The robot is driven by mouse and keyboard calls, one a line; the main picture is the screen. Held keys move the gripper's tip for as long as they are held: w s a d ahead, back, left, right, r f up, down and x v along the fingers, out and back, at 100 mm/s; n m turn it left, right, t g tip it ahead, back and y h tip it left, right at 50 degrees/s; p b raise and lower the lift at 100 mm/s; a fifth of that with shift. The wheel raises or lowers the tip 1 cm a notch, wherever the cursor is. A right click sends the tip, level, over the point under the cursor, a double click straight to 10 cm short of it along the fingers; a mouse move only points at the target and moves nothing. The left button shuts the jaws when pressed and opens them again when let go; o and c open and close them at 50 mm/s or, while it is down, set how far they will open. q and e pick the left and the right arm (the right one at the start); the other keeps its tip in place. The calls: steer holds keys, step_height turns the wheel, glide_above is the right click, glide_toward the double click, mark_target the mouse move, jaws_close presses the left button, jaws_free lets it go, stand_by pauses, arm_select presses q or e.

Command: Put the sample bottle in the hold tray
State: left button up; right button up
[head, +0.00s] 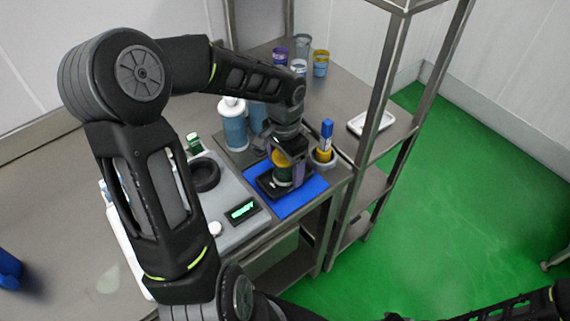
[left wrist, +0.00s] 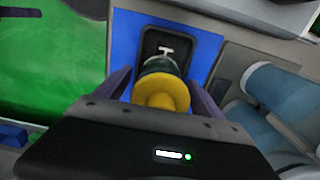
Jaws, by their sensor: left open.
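A small bottle with a yellow cap and dark green body (head: 283,175), which looks like the sample bottle, is at a black tray (head: 266,187) on a blue mat (head: 302,194). My left gripper (head: 285,172) points down over it, its fingers open on either side. In the left wrist view the yellow cap (left wrist: 160,92) lies between the two fingers, with a gap on each side. The black tray (left wrist: 178,44) with a white mark shows beyond it. I cannot tell whether the bottle rests fully on the tray. My right gripper is out of view.
A blue-capped yellow bottle (head: 326,142) stands in a round holder beside the mat. Blue-and-white bottles (head: 233,124) stand behind. A grey device with a green display (head: 242,210) is at left. A steel rack with a white tray (head: 371,121) stands at right.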

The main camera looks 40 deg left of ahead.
arm_select(q)
step_height(320, 180, up, 12)
steer(key=shift+r, duration=0.2)
stand_by(0.4)
stand_by(0.7)
